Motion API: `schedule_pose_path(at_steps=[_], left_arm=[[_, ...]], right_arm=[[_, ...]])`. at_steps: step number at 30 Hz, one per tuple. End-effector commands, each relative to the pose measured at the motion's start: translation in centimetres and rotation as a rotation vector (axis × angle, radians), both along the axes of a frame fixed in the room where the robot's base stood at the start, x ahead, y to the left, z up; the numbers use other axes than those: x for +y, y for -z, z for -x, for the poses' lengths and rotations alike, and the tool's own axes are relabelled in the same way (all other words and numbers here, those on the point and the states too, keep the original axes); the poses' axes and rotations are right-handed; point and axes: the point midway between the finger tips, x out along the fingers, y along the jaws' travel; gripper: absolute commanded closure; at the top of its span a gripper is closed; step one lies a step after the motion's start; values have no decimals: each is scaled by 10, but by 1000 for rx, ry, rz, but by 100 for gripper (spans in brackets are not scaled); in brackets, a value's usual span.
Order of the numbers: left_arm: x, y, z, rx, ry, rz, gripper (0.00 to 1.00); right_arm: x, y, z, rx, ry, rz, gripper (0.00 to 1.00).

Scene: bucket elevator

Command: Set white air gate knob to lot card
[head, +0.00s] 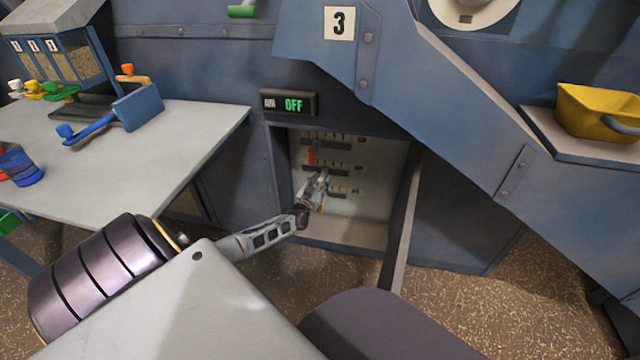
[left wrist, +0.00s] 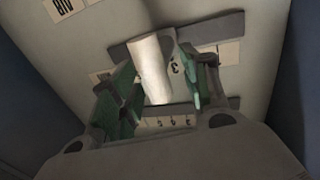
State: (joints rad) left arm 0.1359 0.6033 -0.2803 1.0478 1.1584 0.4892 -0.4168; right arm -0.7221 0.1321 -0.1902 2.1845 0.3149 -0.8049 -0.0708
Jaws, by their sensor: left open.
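The white knob (left wrist: 150,65) shows in the left wrist view as a pale upright cylinder on a dark slot in the panel, beside a printed 3. My left gripper (left wrist: 156,85) is open, with its green-padded fingers on either side of the knob; I cannot tell whether either pad touches it. In the head view my left gripper (head: 318,185) reaches into the open recess (head: 370,205) and covers the knob's area. A red knob (head: 312,157) stands on a slot just above it. I cannot make out a lot card. My right gripper is out of view.
The recess has side walls and an open door (head: 401,220) on the right. A yellow bin (head: 595,112) sits right.

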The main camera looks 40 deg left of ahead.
Motion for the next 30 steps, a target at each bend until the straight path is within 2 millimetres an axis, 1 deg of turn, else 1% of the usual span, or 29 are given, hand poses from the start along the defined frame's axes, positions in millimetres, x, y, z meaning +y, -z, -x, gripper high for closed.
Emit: schedule_pose_path(at_steps=[4,12,15,23,30], left_arm=[[0,0,0,0,0,0,55],[0,0,0,0,0,0,90],[0,0,0,0,1,0,100],[-2,0,-1,1,1,1,100],[-17,0,-8,0,1,4,100]], right_arm=[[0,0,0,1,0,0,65],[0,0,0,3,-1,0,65],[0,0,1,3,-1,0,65],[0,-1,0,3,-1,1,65],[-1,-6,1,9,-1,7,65]])
